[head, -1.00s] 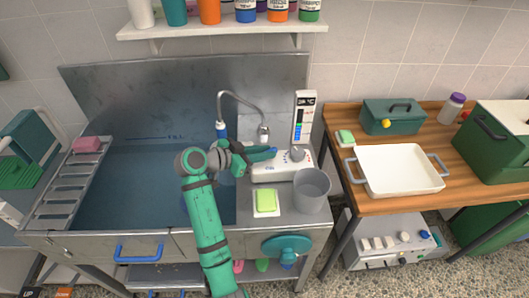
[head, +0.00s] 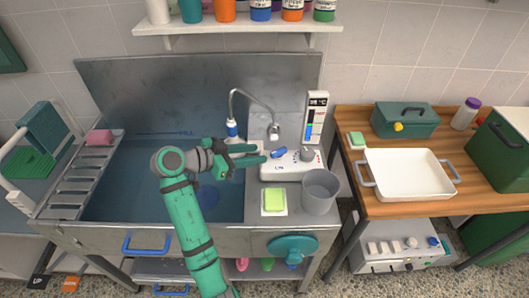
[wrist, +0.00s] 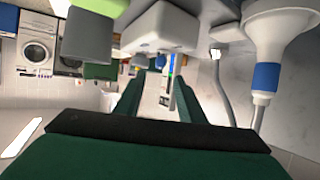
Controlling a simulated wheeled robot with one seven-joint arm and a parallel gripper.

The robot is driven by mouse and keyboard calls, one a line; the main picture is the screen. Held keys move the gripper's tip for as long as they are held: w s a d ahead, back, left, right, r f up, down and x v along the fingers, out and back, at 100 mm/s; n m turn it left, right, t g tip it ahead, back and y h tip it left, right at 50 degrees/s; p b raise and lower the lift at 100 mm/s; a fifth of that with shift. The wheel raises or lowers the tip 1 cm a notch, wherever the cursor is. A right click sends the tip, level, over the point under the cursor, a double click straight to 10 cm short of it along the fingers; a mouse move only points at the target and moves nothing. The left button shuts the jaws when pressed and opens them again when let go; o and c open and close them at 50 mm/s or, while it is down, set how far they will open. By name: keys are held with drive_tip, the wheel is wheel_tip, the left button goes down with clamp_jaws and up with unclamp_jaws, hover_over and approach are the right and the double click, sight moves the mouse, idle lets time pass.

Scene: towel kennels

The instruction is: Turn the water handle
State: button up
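The white water control box (head: 293,167) stands on the sink's right ledge. It carries a short blue handle (head: 278,152), which I take for the water handle, and a grey round knob (head: 307,154). My gripper (head: 261,153) is open and empty, its two green fingers pointing right toward the blue handle from just left of it. In the head view the fingertips look close to the handle; contact cannot be told. In the wrist view the open fingers (wrist: 158,82) have a clear gap, with the white box (wrist: 160,28) beyond; the blue handle is not clearly visible there.
The curved faucet (head: 255,96) rises behind my gripper, and the upright display (head: 315,118) stands behind the box. A grey cup (head: 319,190) and a yellow-green sponge (head: 274,200) are in front of it. The sink basin (head: 130,190) lies left, a white tray (head: 408,172) right.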

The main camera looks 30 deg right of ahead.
drive_tip(key=shift+v, duration=1.1)
idle(6.9)
